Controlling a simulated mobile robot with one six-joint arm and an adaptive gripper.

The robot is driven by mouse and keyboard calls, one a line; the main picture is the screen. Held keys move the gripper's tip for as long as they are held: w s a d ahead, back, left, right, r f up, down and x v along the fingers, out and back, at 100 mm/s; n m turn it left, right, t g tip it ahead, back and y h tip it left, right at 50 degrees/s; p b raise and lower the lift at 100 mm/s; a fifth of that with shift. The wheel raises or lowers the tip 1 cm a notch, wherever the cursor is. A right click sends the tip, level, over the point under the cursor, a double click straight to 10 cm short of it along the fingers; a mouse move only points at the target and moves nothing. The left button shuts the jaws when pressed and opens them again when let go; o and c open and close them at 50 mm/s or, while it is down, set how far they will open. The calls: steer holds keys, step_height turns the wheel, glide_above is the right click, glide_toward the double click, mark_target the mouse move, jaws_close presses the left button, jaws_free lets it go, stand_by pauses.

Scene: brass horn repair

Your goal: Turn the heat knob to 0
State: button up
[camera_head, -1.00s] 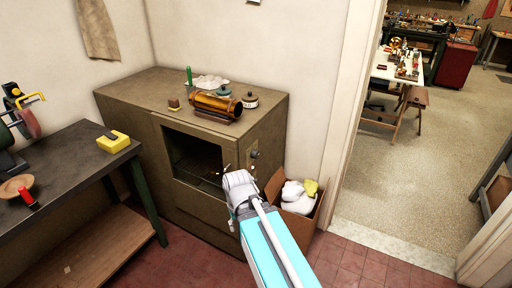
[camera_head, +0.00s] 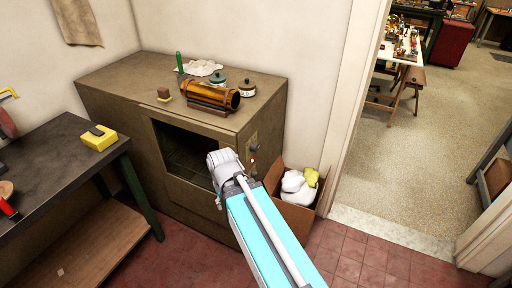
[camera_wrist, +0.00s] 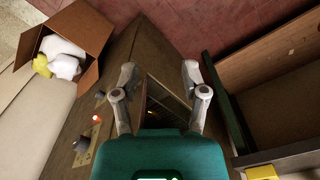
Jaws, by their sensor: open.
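The brown oven cabinet (camera_head: 110,100) stands against the wall, with a dark opening in its front. A small dark knob (camera_head: 255,148) sits on a narrow panel right of the opening. In the wrist view the control panel (camera_wrist: 94,134) is at lower left, with a dark round knob (camera_wrist: 82,145) and a small red light. The knob's setting is too small to read. My gripper (camera_wrist: 159,72) is open and empty, its fingers in front of the oven opening, apart from the knob. In the head view my gripper's fingers are mostly hidden by my wrist.
A cardboard box (camera_head: 316,208) with white and yellow cloths stands on the floor right of the oven. A dark workbench (camera_head: 60,150) is at left. A doorway opens at right.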

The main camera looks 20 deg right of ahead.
steer(key=shift+o, duration=0.3)
steer(key=o, duration=0.4)
steer(key=shift+w+f, duration=0.1)
steer(key=shift+f, duration=0.05)
steer(key=shift+o, duration=0.2)
steer(key=shift+w+d+f+m+b, duration=0.1)
steer(key=shift+w+f+m+b, duration=0.05)
steer(key=shift+f+m+b, duration=0.2)
steer(key=w+d+f+m+t+y+b, duration=0.55)
steer(key=w+d+m+y+b, duration=0.25)
steer(key=w+d+m+b, duration=0.4)
steer(key=w+d+r+m+t+y+b, duration=0.1)
steer(key=d+m+t+b, duration=0.3)
steer(key=d, duration=0.5)
steer(key=w+d+r+m+t+y+b, duration=0.1)
steer(key=d+m+t+b, duration=0.3)
steer(key=d+m, duration=0.5)
steer(key=shift+d+r+t+y+b, duration=0.15)
steer(key=shift+d+t+y+b, duration=0.3)
steer(key=shift+b, duration=0.6)
steer(key=shift+w+m, duration=0.2)
steer(key=shift+m, duration=0.05)
